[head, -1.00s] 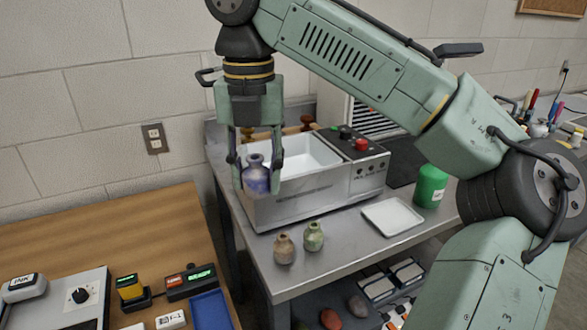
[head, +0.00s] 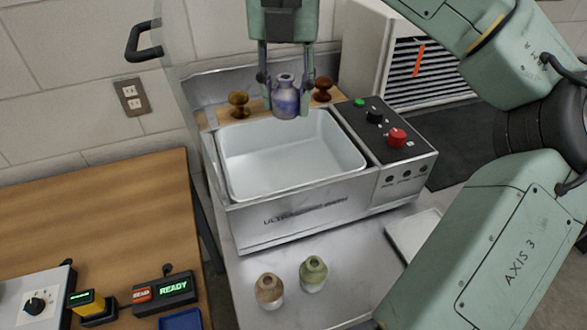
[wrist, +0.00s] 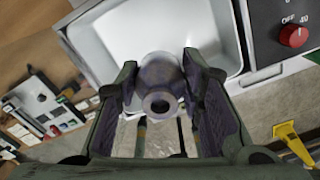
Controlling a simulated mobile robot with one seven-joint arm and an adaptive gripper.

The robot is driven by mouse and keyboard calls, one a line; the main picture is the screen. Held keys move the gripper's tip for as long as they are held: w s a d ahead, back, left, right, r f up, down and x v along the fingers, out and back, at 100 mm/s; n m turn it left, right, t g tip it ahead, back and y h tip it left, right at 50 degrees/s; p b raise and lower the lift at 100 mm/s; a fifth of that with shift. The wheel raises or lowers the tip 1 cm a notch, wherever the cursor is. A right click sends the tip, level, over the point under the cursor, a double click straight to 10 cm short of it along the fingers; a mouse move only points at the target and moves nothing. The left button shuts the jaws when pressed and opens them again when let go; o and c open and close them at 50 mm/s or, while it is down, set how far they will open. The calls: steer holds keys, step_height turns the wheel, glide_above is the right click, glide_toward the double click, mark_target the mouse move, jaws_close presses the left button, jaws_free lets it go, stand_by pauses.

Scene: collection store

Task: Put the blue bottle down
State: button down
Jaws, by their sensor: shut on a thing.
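The blue bottle (head: 286,97) is a small glazed blue-violet jar with a narrow neck. My gripper (head: 285,108) is shut on it, one finger on each side, and holds it upright. In the head view it appears against the back rim of the ultrasonic bath (head: 290,214) and the wooden strip behind it; its height above them is hard to judge. In the wrist view the bottle (wrist: 160,82) sits between the fingers with its dark mouth towards the camera, overlapping the basin's edge (wrist: 120,40). The white basin looks empty.
A brown bottle (head: 269,291) and a green bottle (head: 313,273) stand on the metal bench in front of the bath. Two brown knobbed pieces (head: 239,104) (head: 323,89) are on the wooden strip behind. A white tray (head: 405,240) lies to the right. A black handle (head: 145,42) stands out at left.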

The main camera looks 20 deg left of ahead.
mark_target(285, 120)
step_height(285, 120, down, 3)
steer(key=shift+f+b, duration=0.2)
steer(key=shift+b, duration=0.45)
steer(key=shift+s+f+b, duration=0.5)
steer(key=shift+f+b, duration=0.05)
steer(key=shift+b, duration=0.45)
step_height(285, 120, down, 12)
steer(key=shift+w+r+b, duration=0.15)
steer(key=shift+b, duration=0.8)
steer(key=shift+f, duration=0.25)
steer(key=c, duration=1.1)
jaws_free()
steer(key=shift+r, duration=0.2)
